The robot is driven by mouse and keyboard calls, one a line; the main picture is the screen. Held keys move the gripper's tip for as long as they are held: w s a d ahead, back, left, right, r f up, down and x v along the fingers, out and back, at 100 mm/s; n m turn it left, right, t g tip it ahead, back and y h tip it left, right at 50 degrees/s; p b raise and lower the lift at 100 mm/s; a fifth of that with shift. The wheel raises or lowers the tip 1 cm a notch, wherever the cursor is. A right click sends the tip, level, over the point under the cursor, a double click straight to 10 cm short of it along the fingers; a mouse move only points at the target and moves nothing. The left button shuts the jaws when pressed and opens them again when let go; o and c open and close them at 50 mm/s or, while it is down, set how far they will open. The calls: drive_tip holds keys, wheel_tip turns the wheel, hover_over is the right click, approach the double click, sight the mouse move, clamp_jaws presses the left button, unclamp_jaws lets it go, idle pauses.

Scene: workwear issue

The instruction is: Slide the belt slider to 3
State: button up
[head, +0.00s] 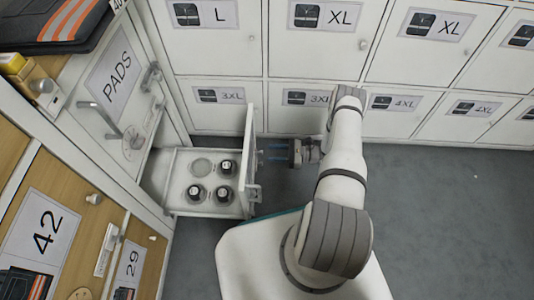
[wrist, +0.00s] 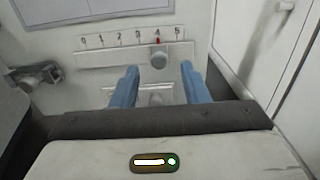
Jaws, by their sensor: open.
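My gripper (wrist: 159,69) is open, with one blue finger to the left of the knob and one to the right. Gaps show between the knob and both fingers; I cannot tell how deep the fingers reach. In the head view my gripper (head: 270,152) points left at the outer side of an upright white panel (head: 247,150). The scale cannot be read there.
An open drawer (head: 178,178) holding several dark round items lies left of the panel. A bracket (wrist: 38,79) sits left of the fingers in the wrist view, and a small fitting (wrist: 154,98) shows between them. White lockers (head: 217,90) line the back. Grey floor (head: 440,200) is clear at right.

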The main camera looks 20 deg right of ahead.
sight(259, 153)
drive_tip(key=shift+x, duration=1.5)
drive_tip(key=shift+c, duration=0.3)
clamp_jaws()
